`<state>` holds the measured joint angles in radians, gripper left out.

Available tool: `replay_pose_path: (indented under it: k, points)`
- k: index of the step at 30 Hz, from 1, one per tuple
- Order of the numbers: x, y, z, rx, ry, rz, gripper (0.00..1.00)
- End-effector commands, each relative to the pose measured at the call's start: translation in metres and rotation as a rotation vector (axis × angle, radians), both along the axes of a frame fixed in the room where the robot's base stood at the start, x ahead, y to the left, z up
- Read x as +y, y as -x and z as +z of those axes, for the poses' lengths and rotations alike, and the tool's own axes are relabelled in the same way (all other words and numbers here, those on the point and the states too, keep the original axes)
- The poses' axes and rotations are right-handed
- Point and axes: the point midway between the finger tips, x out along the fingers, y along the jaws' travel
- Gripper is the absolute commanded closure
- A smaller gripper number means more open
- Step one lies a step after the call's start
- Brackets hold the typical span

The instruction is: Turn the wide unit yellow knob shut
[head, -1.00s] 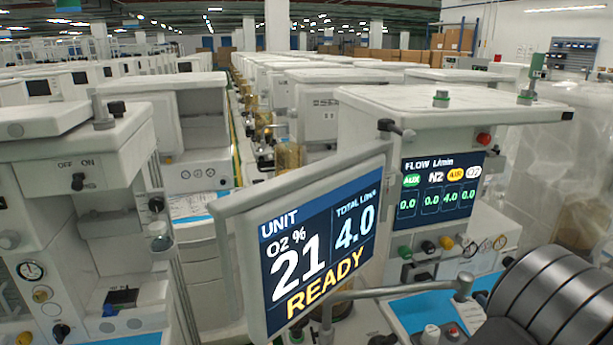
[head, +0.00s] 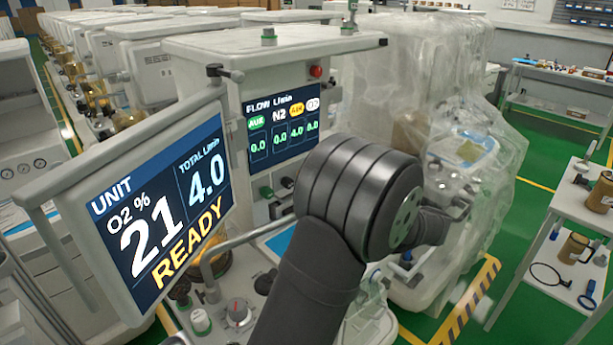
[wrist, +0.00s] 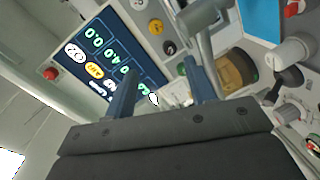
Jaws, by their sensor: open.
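The wide unit (head: 215,50) stands in the middle of the head view, with a lit flow panel (head: 283,125) reading 4.0 under the yellow label. Below the panel is a row of knobs. In the head view the green one (head: 266,192) shows, while my arm hides the yellow one. In the wrist view the yellow knob (wrist: 157,27) sits in the row beside the panel, above the black and green knobs. My gripper (wrist: 158,65) is open and empty, its two fingers pointing at the unit's front, with the yellow knob beyond them. In the head view its fingers are hidden behind my wrist.
A tilted screen (head: 160,205) reading 21, 4.0 and READY juts out left of my arm. A bent metal tube (head: 215,265) and a red-marked dial (head: 238,312) are below. A plastic-wrapped machine (head: 440,150) stands right. A side table (head: 585,190) is far right.

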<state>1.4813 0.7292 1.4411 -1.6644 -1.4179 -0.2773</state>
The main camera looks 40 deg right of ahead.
Motion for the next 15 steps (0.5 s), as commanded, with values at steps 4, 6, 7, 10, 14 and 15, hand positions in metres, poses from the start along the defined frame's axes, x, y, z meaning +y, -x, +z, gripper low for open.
replay_pose_path:
  k: [4, 6, 7, 10, 14, 15]
  points:
    - [0.001, -0.005, 0.009, 0.038, 0.333, 0.06, 0.49]
    - [0.002, -0.007, 0.012, 0.055, 0.49, 0.091, 0.49]
    - [0.002, -0.007, 0.014, 0.062, 0.557, 0.105, 0.49]
    - [0.003, -0.009, 0.019, 0.085, 0.783, 0.156, 0.49]
    - [0.003, -0.012, 0.026, 0.114, 1.074, 0.23, 0.49]
    - [0.003, -0.013, 0.029, 0.123, 1.164, 0.254, 0.49]
